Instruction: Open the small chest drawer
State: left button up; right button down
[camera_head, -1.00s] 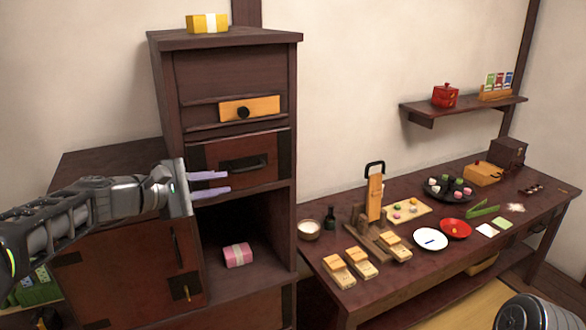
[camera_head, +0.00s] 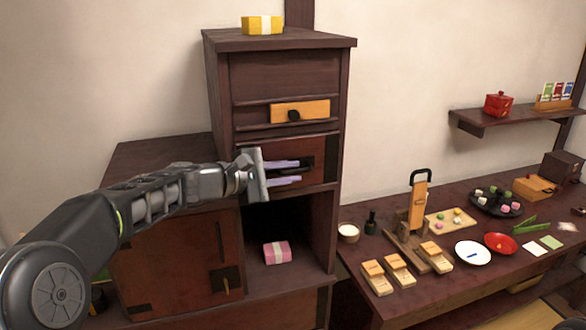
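The tall dark wooden chest (camera_head: 285,75) stands left of centre. It has a small light-wood drawer front with a black knob (camera_head: 300,111). Below it is a red-brown drawer (camera_head: 318,152) with black corner pieces and a dark bar handle; it looks closed. My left gripper (camera_head: 298,171) is in front of this lower drawer, its two pale fingers apart, one above the other, at the height of the handle. The fingers partly hide the handle, and I cannot tell whether they touch it. My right gripper is out of view.
An open shelf below holds a pink wrapped bundle (camera_head: 277,252). A yellow bundle (camera_head: 262,25) lies on top of the chest. A lower cabinet (camera_head: 180,262) stands to the left. A long table (camera_head: 350,262) with dishes and food pieces is to the right.

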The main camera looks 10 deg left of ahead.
pick_arm(q)
jog(key=shift+w+d+f, duration=0.1)
jog(key=shift+w+d, duration=0.25)
jog(key=shift+w, duration=0.1)
grip_shut()
jog(key=shift+f, duration=0.15)
dwell(1.1)
